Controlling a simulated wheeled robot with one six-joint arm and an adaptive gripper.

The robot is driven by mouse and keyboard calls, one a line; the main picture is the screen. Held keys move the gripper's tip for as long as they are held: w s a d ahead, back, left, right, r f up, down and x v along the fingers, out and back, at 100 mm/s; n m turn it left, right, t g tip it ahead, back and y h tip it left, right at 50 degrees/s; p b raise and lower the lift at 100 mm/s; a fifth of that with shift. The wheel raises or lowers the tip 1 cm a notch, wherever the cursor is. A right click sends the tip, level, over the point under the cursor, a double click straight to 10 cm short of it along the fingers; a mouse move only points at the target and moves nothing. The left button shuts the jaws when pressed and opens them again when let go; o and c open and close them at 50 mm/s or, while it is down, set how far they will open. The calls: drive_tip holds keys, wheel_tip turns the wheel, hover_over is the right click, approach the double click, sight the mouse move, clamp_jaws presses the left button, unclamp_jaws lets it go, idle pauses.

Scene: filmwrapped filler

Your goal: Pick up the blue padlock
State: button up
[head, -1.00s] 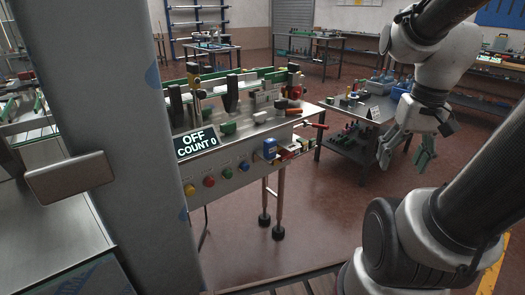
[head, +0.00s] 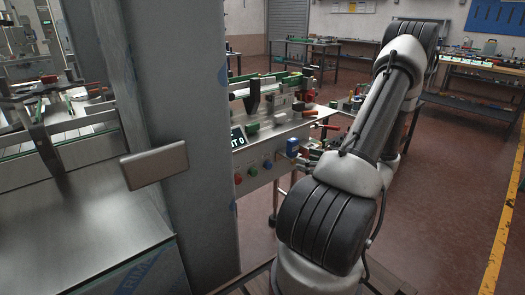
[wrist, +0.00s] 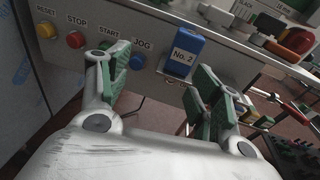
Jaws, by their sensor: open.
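The blue padlock (wrist: 182,52), with a white "No. 2" label, is at the front panel's upper edge in the wrist view, right of the JOG button. It also shows in the head view (head: 292,146) as a small blue block at the panel's right end. My gripper (wrist: 161,64) is open and empty. Its green-padded fingers point toward the panel, one to the left of the padlock and one to the lower right, with the padlock beyond the gap. I cannot tell the exact distance. In the head view my arm hides most of the gripper.
The panel carries several buttons, including a red one (wrist: 76,40) and a blue one (wrist: 137,62). Red-handled parts (wrist: 297,40) lie on the bench to the padlock's right. A grey column (head: 190,130) stands left in the head view. Open floor (head: 450,180) lies to the right.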

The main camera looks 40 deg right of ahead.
sight(296, 142)
drive_tip(key=shift+m+t+h, duration=0.8)
drive_tip(key=shift+m+h, duration=0.1)
drive_tip(key=w+d+r, duration=0.2)
drive_tip(key=w+r, duration=0.1)
drive_tip(key=shift+w+d, duration=0.2)
drive_tip(key=shift+w, duration=0.05)
drive_tip(key=w, duration=0.4)
drive_tip(key=w+a, duration=0.1)
drive_tip(key=w, duration=0.2)
drive_tip(key=shift+f, duration=0.1)
drive_tip(key=c, duration=1.3)
